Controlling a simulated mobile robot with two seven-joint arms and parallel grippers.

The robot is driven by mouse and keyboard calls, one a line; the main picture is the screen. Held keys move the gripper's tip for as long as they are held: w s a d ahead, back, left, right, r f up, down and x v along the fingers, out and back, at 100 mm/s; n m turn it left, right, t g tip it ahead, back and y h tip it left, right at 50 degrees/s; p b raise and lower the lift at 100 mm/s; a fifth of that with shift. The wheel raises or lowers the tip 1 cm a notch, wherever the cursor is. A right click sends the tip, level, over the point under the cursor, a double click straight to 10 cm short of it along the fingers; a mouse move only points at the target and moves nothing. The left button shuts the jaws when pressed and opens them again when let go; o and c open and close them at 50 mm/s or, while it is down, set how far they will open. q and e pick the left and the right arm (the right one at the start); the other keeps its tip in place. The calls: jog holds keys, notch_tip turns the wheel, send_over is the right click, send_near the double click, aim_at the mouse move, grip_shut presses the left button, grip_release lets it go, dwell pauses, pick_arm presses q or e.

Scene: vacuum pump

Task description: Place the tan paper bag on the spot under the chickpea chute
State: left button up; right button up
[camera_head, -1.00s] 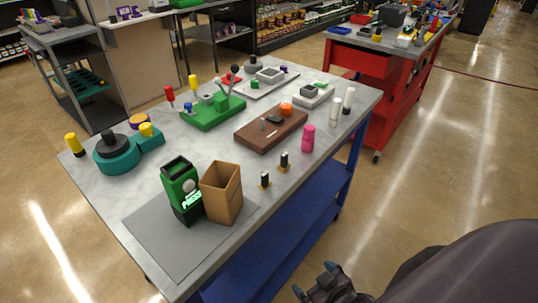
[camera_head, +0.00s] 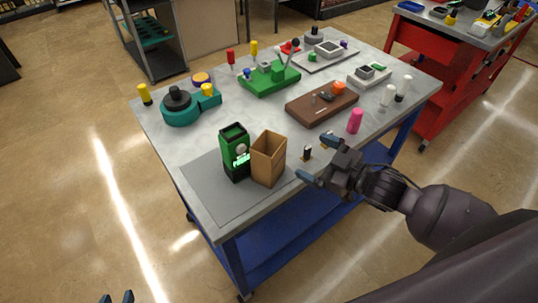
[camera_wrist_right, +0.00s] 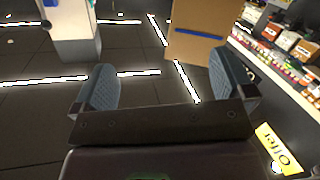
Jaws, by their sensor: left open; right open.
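The tan paper bag (camera_head: 268,160) stands upright and open-topped on the grey mat (camera_head: 215,200) at the table's near left corner. A green and black dispenser-like unit (camera_head: 234,150) with a lit panel stands close on its left. I cannot tell which part is the chickpea chute or its spot. My right gripper (camera_head: 316,160) is open and empty by the table's near edge, right of the bag and apart from it. Its open fingers also show in the right wrist view (camera_wrist_right: 165,85), with no bag between them. My left gripper (camera_head: 117,298) is open; only its tips show at the bottom left.
Small black posts (camera_head: 307,153) stand near my right gripper. A pink bottle (camera_head: 355,121), a brown board (camera_head: 321,104), a green device (camera_head: 268,80) and a teal round device (camera_head: 180,107) occupy the table (camera_head: 240,105). A red cart (camera_head: 460,75) stands at the right.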

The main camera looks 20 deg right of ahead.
aim_at(280, 149)
jog(key=a+y, duration=0.1)
jog(key=a, duration=0.1)
jog(key=w+a+r+m+y, duration=0.1)
jog(key=a+r+y, duration=0.1)
jog(key=a, duration=0.1)
jog(key=shift+w+a+r+m+g, duration=0.1)
jog(key=shift+w+a+m+g, duration=0.2)
jog(key=shift+m, duration=0.1)
jog(key=shift+p+x, duration=0.5)
jog(key=shift+x, duration=2.45)
pick_arm(q)
jog(key=shift+w+r, duration=0.35)
jog(key=shift+r, duration=0.5)
pick_arm(e)
jog(key=shift+s+a, duration=0.1)
jog(key=shift+s, duration=0.1)
jog(key=c, duration=1.1)
